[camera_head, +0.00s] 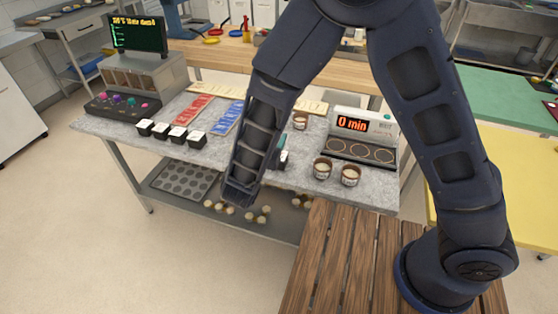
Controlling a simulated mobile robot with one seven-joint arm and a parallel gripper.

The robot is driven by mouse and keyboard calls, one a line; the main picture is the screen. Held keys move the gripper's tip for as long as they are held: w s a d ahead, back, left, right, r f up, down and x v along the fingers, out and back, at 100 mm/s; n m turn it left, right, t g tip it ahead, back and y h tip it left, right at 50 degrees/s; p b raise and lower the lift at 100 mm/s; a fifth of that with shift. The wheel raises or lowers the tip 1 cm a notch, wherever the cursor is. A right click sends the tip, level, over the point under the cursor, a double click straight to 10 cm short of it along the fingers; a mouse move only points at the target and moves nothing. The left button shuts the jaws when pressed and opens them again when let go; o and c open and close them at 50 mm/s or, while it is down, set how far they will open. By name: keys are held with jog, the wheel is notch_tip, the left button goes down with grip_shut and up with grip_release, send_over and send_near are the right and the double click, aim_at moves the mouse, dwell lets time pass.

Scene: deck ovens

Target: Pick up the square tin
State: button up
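Several small black square tins with white tops stand in a row near the front left of the grey worktop, among them one at the left end (145,127) and one at the right end (197,140). They stand upright, close together. My arm reaches down over the middle of the worktop, to the right of this row. The arm's lower end hides my gripper, so its fingers and anything in them cannot be seen. A small white and dark item (283,156) shows just right of the arm, partly hidden and unclear.
Two round cups (322,168) stand at the front right of the worktop, before a "0 min" unit (352,124). Red (193,108) and blue (229,118) panels lie behind the tins. A screen unit (139,36) is back left. A slatted wooden surface (335,262) lies nearest me.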

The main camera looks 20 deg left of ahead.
notch_tip(320, 180, down, 16)
jog(key=r, duration=0.1)
jog(key=shift+w+f, duration=0.15)
jog(key=shift+w, duration=2.55)
jog(key=shift+w+f, duration=0.1)
jog(key=shift+w, duration=2.6)
jog(key=c, duration=0.9)
jog(key=shift+o, duration=0.2)
notch_tip(320, 180, up, 20)
